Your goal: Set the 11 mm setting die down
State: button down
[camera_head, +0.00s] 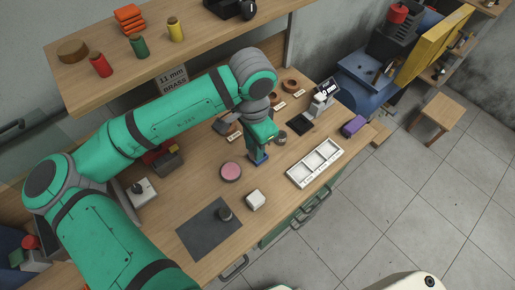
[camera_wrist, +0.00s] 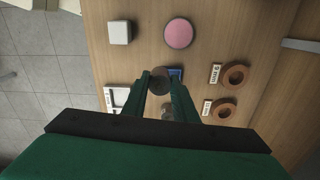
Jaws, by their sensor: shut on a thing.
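My gripper (camera_head: 257,152) points down over the workbench, left of the white compartment tray. In the wrist view my gripper (camera_wrist: 161,84) is shut on a dark, round die (camera_wrist: 159,79), held between the fingertips. I take it for the 11 mm setting die, but no size mark shows on it. A small blue pad (camera_wrist: 176,72) shows just beside and below the die. The fingers hide the die in the head view.
A pink disc (camera_head: 231,172), white block (camera_head: 255,200) and dark mat (camera_head: 190,238) lie toward the front. The white tray (camera_head: 291,177) is to the right. A grey round piece (camera_head: 281,138) stands close beside my gripper. Wooden rings (camera_wrist: 235,75) with labels are nearby.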

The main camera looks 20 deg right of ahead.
jog(key=w+f, duration=0.1)
jog(key=w+d+f, duration=0.1)
jog(key=f, duration=0.1)
jog(key=w+d+f, duration=0.1)
jog(key=shift+w+d+f, duration=0.1)
jog(key=shift+w+f, duration=0.25)
jog(key=shift+f, duration=0.05)
notch_tip(320, 180, down, 3)
jog(key=shift+d+f, duration=0.1)
jog(key=shift+a+f, duration=0.2)
jog(key=shift+a, duration=0.05)
jog(key=c, duration=1.4)
grip_release()
jog(key=shift+c, duration=0.2)
jog(key=shift+s+d, duration=0.1)
jog(key=shift+d, duration=0.05)
jog(key=shift+r, duration=0.1)
jog(key=shift+r, duration=0.1)
